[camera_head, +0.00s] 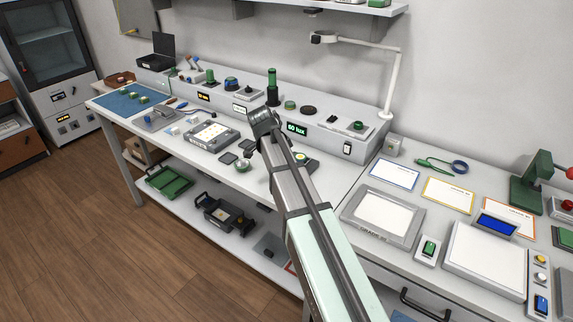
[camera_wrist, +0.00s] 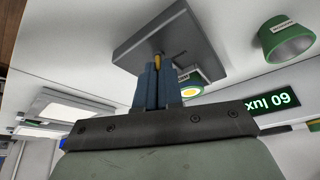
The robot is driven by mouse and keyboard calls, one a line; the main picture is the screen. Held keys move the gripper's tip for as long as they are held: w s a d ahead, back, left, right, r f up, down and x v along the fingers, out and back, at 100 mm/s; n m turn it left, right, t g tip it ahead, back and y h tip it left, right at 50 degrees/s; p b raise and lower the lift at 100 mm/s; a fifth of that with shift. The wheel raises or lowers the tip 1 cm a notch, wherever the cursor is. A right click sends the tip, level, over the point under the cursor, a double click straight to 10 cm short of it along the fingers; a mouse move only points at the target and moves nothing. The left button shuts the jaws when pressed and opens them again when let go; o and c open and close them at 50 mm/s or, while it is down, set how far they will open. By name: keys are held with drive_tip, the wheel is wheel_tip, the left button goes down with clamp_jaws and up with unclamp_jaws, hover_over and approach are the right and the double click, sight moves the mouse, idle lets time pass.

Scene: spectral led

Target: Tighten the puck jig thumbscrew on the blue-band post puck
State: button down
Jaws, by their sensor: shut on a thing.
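My gripper (camera_wrist: 157,70) is shut in the wrist view, its blue fingers close together around a small brass-coloured thumbscrew (camera_wrist: 157,60). The screw stands against a grey block (camera_wrist: 190,35), which looks like the puck jig. A green-rimmed round piece with a yellow centre (camera_wrist: 191,90) is partly hidden behind the fingers. No blue band can be made out on a puck there. In the head view my gripper (camera_head: 262,118) is over the bench in front of the raised ledge, and my arm hides what it holds.
The lit 60 lux display (camera_head: 297,129) is on the ledge right of my gripper. A tall green post (camera_head: 272,85) stands on the ledge behind. A grey panel with a pale top (camera_head: 212,136) lies to the left. A green-sided cylinder (camera_wrist: 287,40) is nearby in the wrist view.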

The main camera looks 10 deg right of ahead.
drive_tip(key=shift+w+m+g, duration=0.15)
drive_tip(key=shift+m+g, duration=0.75)
drive_tip(key=shift+m, duration=1.3)
drive_tip(key=c, duration=1.3)
unclamp_jaws()
drive_tip(key=v, duration=1.3)
drive_tip(key=shift+a+r, duration=0.2)
drive_tip(key=shift+r, duration=0.15)
